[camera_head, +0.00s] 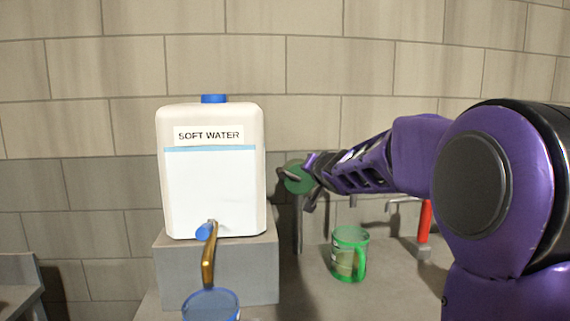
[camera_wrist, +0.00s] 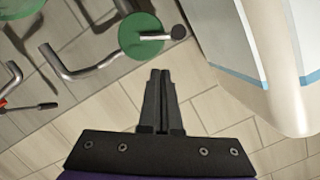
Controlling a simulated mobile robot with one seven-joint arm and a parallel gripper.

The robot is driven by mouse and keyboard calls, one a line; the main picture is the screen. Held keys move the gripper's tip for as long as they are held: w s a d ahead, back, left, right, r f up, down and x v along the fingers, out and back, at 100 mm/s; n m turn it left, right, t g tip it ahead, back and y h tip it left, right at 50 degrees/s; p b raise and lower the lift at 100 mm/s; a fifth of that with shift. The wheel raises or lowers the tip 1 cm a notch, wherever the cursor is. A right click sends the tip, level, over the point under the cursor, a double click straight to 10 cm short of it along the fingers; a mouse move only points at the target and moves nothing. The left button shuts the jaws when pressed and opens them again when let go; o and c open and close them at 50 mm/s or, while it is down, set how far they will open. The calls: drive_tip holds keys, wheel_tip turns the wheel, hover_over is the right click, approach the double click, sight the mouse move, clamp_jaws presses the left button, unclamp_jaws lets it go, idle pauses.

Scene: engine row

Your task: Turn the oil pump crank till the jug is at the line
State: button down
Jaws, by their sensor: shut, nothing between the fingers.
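The oil pump shows as a green disc (camera_head: 298,177) in the head view, right of the white tank. In the wrist view the green disc (camera_wrist: 136,45) carries a short grey crank arm (camera_wrist: 156,36) with a dark knob (camera_wrist: 179,32) at its right end. My gripper (camera_head: 312,172) is beside the disc. In the wrist view my gripper (camera_wrist: 161,74) has its fingers together and empty, just below the disc in the picture; I see no grip on the crank. A translucent green jug (camera_head: 350,255) stands on the bench below. Its level and line are too small to read.
The white SOFT WATER tank (camera_head: 212,190) stands on a grey block (camera_head: 250,262), close left of the pump; it also shows in the wrist view (camera_wrist: 285,70). A blue-rimmed vessel (camera_head: 211,304) sits under its brass spout (camera_head: 209,262). A red handle (camera_head: 425,221) stands right of the jug.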

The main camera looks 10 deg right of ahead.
drive_tip(key=w+a+f+m+y+b, duration=0.1)
drive_tip(key=w+m+b, duration=0.1)
drive_tip(key=w, duration=0.2)
drive_tip(key=w+a+f+m+y+b, duration=0.1)
drive_tip(key=w+b, duration=0.1)
drive_tip(key=w, duration=0.2)
drive_tip(key=shift+w+a+f+m+t, duration=0.25)
drive_tip(key=shift+w+m+t, duration=0.15)
idle(0.5)
drive_tip(key=shift+p, duration=0.4)
